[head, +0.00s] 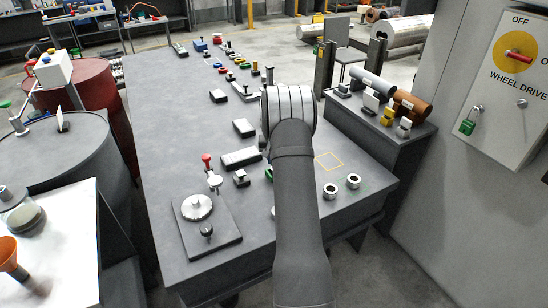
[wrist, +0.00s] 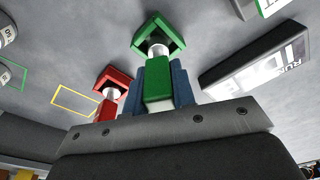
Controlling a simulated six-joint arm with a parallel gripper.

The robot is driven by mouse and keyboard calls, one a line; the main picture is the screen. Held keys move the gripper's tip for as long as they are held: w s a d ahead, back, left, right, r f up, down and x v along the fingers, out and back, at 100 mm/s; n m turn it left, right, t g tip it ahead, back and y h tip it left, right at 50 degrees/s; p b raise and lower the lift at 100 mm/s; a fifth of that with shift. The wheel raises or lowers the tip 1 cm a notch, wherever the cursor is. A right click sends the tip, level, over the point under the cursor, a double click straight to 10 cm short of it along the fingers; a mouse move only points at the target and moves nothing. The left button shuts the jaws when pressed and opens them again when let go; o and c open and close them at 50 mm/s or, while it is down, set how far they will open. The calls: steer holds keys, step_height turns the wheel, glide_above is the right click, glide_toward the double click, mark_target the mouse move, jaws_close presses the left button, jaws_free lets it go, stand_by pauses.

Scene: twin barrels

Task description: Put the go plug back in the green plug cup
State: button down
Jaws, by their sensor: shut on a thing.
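The go plug (wrist: 158,86), a green block with a white lower part and a silver pin, is held between my gripper's two blue-grey fingers (wrist: 159,88). My gripper is shut on it. In the wrist view, the plug's silver pin lines up with the opening of the green plug cup (wrist: 174,38), a square green frame on the bench. I cannot tell how deep the pin sits in the cup. In the head view, my arm hides the gripper and plug; only a green edge of the cup (head: 268,173) shows beside it.
A red plug (wrist: 112,84) with a red cup stands close to the left of my gripper in the wrist view. A dark RUN/IDLE sign block (wrist: 255,65) lies close on the right. A yellow outline (wrist: 75,98) marks bare bench; two metal rings (head: 328,191) stand right of my arm.

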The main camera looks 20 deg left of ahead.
steer(key=shift+f, duration=0.35)
steer(key=c, duration=1.1)
jaws_free()
steer(key=r, duration=0.5)
steer(key=s+r, duration=0.1)
steer(key=r, duration=0.5)
steer(key=s+r, duration=0.1)
steer(key=r, duration=0.5)
steer(key=shift+d+r, duration=0.1)
steer(key=shift+d, duration=0.15)
steer(key=f, duration=0.5)
steer(key=w+f, duration=0.1)
steer(key=f, duration=0.5)
steer(key=w+f, duration=0.1)
steer(key=f, duration=0.5)
steer(key=shift+a+f, duration=0.25)
steer(key=shift+r, duration=0.25)
